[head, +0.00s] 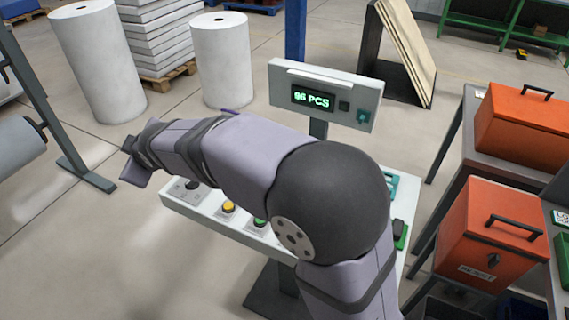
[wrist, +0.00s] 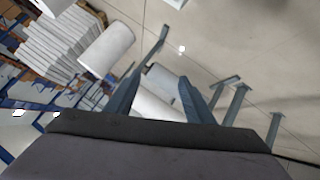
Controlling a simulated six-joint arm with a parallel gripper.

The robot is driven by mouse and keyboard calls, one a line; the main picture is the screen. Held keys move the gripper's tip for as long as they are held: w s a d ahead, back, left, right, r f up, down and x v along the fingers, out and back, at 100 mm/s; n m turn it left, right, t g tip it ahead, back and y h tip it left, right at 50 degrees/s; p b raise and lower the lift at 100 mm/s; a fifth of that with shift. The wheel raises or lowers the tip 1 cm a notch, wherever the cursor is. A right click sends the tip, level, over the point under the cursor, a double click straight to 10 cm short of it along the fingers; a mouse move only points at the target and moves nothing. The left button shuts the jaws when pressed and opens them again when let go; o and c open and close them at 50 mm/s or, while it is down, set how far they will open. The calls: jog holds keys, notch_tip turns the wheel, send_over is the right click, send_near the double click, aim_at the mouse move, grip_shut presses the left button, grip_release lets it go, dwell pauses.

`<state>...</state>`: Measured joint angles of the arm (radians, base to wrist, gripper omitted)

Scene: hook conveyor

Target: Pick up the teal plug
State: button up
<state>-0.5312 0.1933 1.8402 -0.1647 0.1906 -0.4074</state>
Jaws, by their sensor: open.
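I cannot clearly make out the teal plug. A small teal piece (head: 363,116) sits on the right of the display box, and a teal-edged piece (head: 391,184) shows behind my arm on the white console (head: 235,232). I cannot tell whether either is the plug. The wrist view shows floor and rolls, not the console top. My arm hides part of the console.
The display box (head: 325,93) reads "96 PCS". The console carries a yellow button (head: 228,207) and a green button (head: 260,221). Orange boxes (head: 490,228) stand at right. White rolls (head: 222,60) stand behind, and a metal stand (head: 45,100) is at left. Open floor lies at lower left.

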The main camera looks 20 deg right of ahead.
notch_tip(320, 180, up, 5)
jog(key=a+n+p, duration=0.1)
jog(key=a+p, duration=0.1)
jog(key=s+d+f+n+g+h+b, duration=0.1)
jog(key=d+f+n+h+b, duration=0.1)
jog(key=d+f, duration=0.5)
jog(key=s+d+f+n+g+h+b, duration=0.1)
jog(key=d+f+n+h, duration=0.2)
jog(key=d+f, duration=0.5)
jog(key=d+f+n+h+b, duration=0.2)
jog(key=d+f+h, duration=0.2)
jog(key=d+f, duration=0.4)
jog(key=shift+s+d+f+g+h+b, duration=0.1)
jog(key=shift+s+f+g+h+b, duration=0.3)
jog(key=shift+f, duration=0.2)
jog(key=d+n+h, duration=0.1)
jog(key=d, duration=0.2)
jog(key=d+f+n+t+h+b, duration=0.1)
jog(key=d+n, duration=0.1)
jog(key=d, duration=0.1)
jog(key=d+n+h+b, duration=0.1)
jog(key=d+n+h, duration=0.1)
jog(key=d, duration=0.1)
jog(key=shift+w+d+f+t, duration=0.2)
jog(key=shift+w+f+t, duration=0.05)
jog(key=shift+w+t, duration=0.15)
jog(key=shift+w+d+r+n+t+h, duration=0.2)
jog(key=shift+w+d+n+t+h, duration=0.35)
jog(key=shift+n, duration=0.25)
